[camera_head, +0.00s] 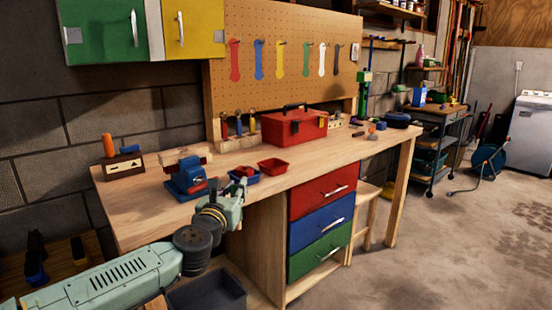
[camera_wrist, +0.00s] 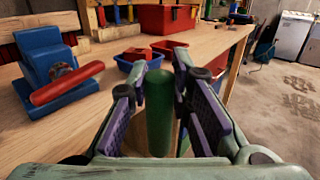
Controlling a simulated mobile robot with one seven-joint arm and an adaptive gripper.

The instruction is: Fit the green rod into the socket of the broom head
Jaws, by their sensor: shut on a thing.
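The green rod (camera_wrist: 159,112) stands upright between the purple-padded jaws of my gripper (camera_wrist: 158,80) in the wrist view. My gripper is shut on it, and the rod's rounded top reaches above the jaws. In the head view my gripper (camera_head: 232,192) is at the front edge of the workbench, right of the blue vise (camera_head: 187,180); the rod is not clear there. A pale wooden piece (camera_head: 194,156) shows at the top of the vise.
The workbench (camera_head: 140,215) holds a blue tray (camera_head: 246,179), a red tray (camera_head: 273,166) and a red toolbox (camera_head: 297,127). The vise (camera_wrist: 45,62) has a red handle (camera_wrist: 66,83) in the wrist view. A block with an orange handle (camera_head: 107,144) stands at left.

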